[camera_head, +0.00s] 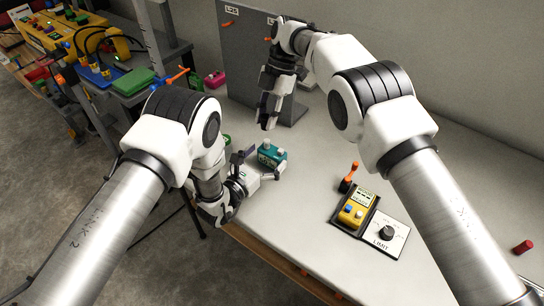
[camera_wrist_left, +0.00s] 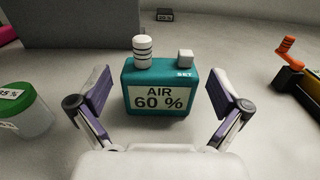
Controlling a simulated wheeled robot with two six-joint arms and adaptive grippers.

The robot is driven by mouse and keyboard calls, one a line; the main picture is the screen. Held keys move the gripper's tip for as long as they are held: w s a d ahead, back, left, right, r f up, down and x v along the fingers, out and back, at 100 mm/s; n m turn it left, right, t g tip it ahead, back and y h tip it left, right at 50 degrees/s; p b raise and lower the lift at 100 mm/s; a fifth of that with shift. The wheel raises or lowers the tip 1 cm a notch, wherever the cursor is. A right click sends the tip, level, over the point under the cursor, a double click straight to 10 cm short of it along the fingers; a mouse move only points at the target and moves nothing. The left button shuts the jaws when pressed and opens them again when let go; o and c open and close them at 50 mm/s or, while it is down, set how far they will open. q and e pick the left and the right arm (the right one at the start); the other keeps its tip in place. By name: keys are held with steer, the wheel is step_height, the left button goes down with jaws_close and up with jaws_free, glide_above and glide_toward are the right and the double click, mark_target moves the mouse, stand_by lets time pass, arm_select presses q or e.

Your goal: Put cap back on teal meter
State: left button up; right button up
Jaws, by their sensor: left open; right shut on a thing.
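The teal meter (camera_head: 272,153) stands upright on the table in the head view. In the left wrist view the teal meter (camera_wrist_left: 160,88) shows its face reading "AIR 60 %". A white ribbed stub (camera_wrist_left: 142,50) and a small white SET block (camera_wrist_left: 185,57) stand on its top. My left gripper (camera_head: 261,166) is open, its fingers apart on either side of the meter. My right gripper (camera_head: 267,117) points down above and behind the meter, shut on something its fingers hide. I cannot make out a separate cap.
A yellow meter (camera_head: 354,212) lies in a dark holder beside a white LIMIT dial plate (camera_head: 386,233). An orange-handled tool (camera_head: 349,176) and a red cylinder (camera_head: 522,247) are to the right. A green-lidded jar (camera_wrist_left: 27,112) stands left of the meter. A grey panel (camera_head: 240,50) rises behind.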

mark_target(267, 140)
arm_select(q)
steer(key=shift+w+d, duration=0.15)
steer(key=shift+w, duration=0.05)
steer(key=c, duration=1.5)
steer(key=shift+c, duration=0.2)
arm_select(e)
steer(key=shift+n, duration=0.6)
step_height(267, 140, down, 5)
steer(key=shift+w+d, duration=0.1)
steer(key=shift+w, duration=0.05)
steer(key=shift+f, duration=0.1)
steer(key=shift+f, duration=0.75)
steer(key=shift+f, duration=0.65)
